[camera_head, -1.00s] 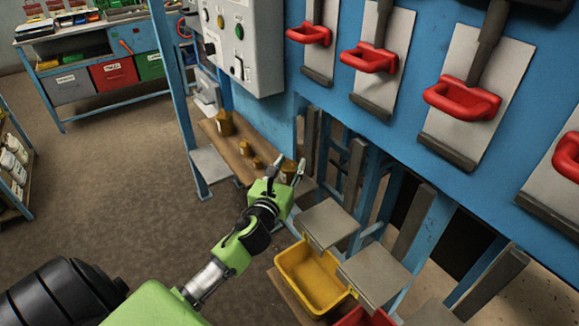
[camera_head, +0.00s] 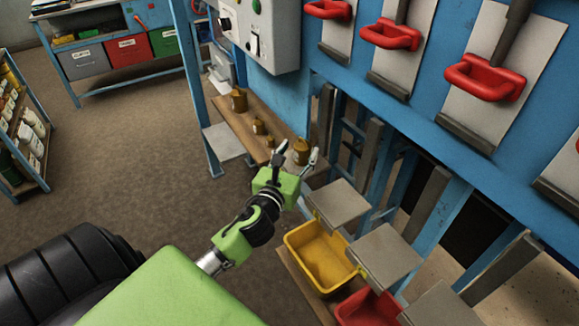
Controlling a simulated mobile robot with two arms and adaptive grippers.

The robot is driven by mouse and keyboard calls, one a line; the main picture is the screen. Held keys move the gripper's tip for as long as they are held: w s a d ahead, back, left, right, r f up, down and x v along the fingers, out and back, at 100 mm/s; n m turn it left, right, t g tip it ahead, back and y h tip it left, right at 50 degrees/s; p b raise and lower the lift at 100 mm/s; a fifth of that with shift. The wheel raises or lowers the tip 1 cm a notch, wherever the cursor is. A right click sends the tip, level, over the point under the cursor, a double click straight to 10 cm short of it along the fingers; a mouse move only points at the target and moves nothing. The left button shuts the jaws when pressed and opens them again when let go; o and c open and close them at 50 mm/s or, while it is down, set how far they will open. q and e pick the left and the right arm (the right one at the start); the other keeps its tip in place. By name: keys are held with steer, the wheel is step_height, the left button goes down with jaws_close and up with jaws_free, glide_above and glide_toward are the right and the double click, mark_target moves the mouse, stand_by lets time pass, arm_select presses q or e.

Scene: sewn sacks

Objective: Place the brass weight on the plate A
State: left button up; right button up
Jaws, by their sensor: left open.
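Several brass weights of different sizes stand on a wooden shelf (camera_head: 222,110): a large one (camera_head: 239,101) at the far end, two small ones (camera_head: 258,126) in the middle, and another large one (camera_head: 301,148) at the near end. My left gripper (camera_head: 299,157) is open and empty, with its fingertips on either side of the near weight in the picture. Whether they touch it I cannot tell. Square grey plates (camera_head: 338,202) (camera_head: 382,263) step down to the right of the gripper. No letter shows on them, so which is plate A I cannot tell. My right gripper is out of view.
A yellow bin (camera_head: 317,262) and a red bin (camera_head: 368,308) sit below the grey plates. A blue frame with red handles (camera_head: 484,78) rises at the right. A grey control box (camera_head: 262,35) hangs above the shelf. Open floor lies at the left.

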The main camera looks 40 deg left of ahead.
arm_select(q)
steer(key=b+v, duration=0.1)
steer(key=v, duration=0.7)
